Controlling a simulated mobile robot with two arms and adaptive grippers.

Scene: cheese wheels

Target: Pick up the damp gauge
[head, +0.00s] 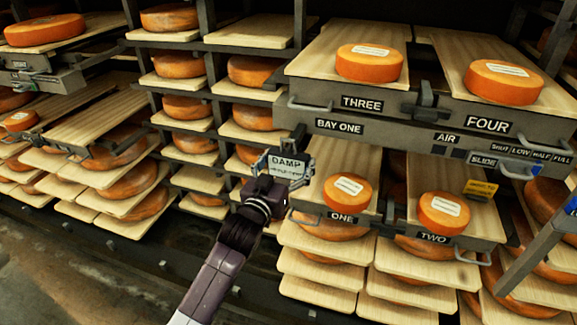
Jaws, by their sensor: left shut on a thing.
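The damp gauge (286,166) is a small pale plate marked DAMP, with smaller lettering below that I cannot read clearly. It is in the middle of the head view, in front of the racks and left of the bay one shelf. My left gripper (284,178) is shut on the gauge, with its fingers at the gauge's sides. The gauge's back is hidden. My right gripper is not in view.
The bay one rack (385,128) stands close on the right, with handles sticking out. A cheese wheel (347,191) lies on the board marked ONE, and another (444,213) on TWO. Free floor (60,270) shows at lower left.

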